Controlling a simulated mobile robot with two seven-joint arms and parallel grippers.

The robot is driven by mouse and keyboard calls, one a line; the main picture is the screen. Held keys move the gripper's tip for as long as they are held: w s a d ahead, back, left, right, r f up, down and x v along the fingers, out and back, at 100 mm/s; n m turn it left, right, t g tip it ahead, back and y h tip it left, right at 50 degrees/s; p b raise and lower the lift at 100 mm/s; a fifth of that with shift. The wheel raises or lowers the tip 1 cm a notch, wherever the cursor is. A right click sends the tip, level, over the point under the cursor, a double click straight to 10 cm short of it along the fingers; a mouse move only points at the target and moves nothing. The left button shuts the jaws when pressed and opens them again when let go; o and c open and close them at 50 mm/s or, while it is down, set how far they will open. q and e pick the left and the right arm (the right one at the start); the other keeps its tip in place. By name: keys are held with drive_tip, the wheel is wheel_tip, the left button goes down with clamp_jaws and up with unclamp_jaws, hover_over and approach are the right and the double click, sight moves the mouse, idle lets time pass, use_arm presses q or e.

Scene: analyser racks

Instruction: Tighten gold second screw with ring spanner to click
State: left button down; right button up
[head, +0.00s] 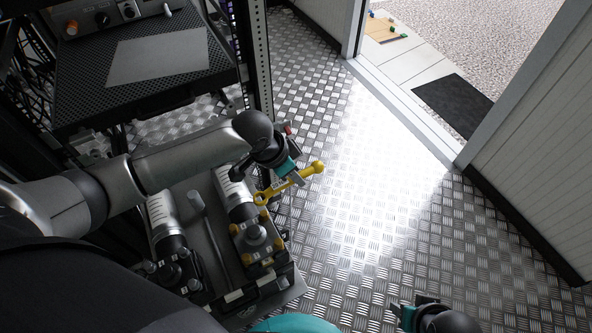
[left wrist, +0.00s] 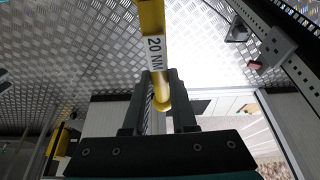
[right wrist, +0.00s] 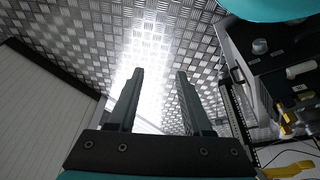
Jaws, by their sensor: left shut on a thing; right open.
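The yellow ring spanner (head: 309,170) is held by my left gripper (head: 291,177), above and beside the right-hand pump-like unit. One end of it points down-left toward the gold screws, the other up-right over bare floor. In the left wrist view the spanner (left wrist: 151,25) runs between the shut fingers (left wrist: 160,100), with a "20 NM" label. Gold screws (head: 247,259) sit around a dark block with a round grey cap (head: 255,236). My right gripper (right wrist: 158,100) is open and empty.
A second cylinder unit (head: 163,215) stands left of the first on the grey base. A rack (head: 262,60) with a black shelf (head: 75,90) rises behind. The metal floor on the right is clear up to the doorway and white wall (head: 540,140).

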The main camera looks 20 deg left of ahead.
drive_tip(key=shift+f, duration=0.1)
use_arm(q)
drive_tip(key=shift+r+p, duration=0.1)
drive_tip(key=shift+p, duration=0.3)
drive_tip(key=shift+f, duration=0.55)
drive_tip(key=shift+f+b, duration=0.9)
drive_tip(key=shift+f, duration=1.6)
use_arm(e)
drive_tip(key=shift+w+r, duration=0.25)
drive_tip(key=shift+r, duration=0.9)
use_arm(q)
drive_tip(key=shift+f, duration=1.15)
drive_tip(key=shift+s+d+m+g+h, duration=0.4)
drive_tip(key=shift+s+d+m, duration=0.4)
drive_tip(key=shift+m, duration=0.5)
